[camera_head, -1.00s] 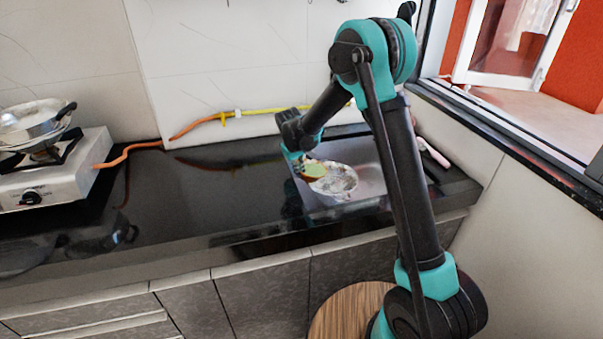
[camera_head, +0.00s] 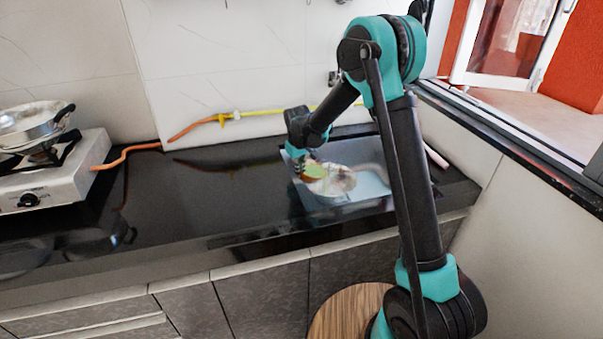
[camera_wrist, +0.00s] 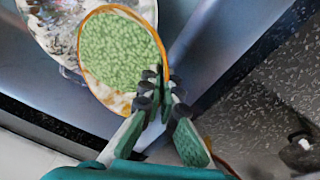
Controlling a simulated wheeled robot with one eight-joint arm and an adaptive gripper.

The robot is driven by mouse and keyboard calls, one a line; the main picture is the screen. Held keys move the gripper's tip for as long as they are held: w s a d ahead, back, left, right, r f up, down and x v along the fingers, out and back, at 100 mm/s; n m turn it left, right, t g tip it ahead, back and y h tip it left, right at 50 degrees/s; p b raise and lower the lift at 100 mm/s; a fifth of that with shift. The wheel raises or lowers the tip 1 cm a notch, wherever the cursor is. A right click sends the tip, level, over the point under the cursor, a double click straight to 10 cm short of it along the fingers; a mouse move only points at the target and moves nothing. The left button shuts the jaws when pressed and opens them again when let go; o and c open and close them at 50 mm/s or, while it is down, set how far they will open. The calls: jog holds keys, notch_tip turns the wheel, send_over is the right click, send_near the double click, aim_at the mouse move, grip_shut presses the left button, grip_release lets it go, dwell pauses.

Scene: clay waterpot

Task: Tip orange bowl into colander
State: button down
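The orange bowl (camera_wrist: 125,58) has an orange rim and holds many small green pieces. In the head view the bowl (camera_head: 314,172) is at the left side of the colander (camera_head: 343,184). In the wrist view the colander (camera_wrist: 66,28) is pale and round, partly hidden behind the bowl. My gripper (camera_wrist: 162,88) is closed at the bowl's right rim, one finger inside and one outside. The bowl overlaps the colander's edge; its exact height above it cannot be told. The green pieces are still in the bowl. In the head view my gripper (camera_head: 300,163) is small and partly hidden.
The colander is in the sink area (camera_head: 375,186) of the dark counter (camera_head: 200,205). A gas stove (camera_head: 50,178) with a metal pot (camera_head: 35,122) stands at the left. An orange and yellow hose (camera_head: 195,128) runs along the wall. The counter's middle is clear.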

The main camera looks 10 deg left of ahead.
jog(key=shift+d+r, duration=0.1)
dwell(0.6)
jog(key=shift+d+r+y, duration=0.15)
jog(key=shift+r+y, duration=0.1)
jog(key=shift+y, duration=0.35)
jog(key=shift+w+d+r+g+y, duration=0.15)
jog(key=shift+d+r+g+y, duration=0.2)
jog(key=shift+y, duration=0.35)
dwell(0.7)
jog(key=shift+w+d+r+g+y, duration=0.1)
jog(key=shift+d+r+g+y, duration=0.15)
jog(key=shift+y, duration=0.35)
jog(key=shift+d, duration=0.15)
dwell(0.3)
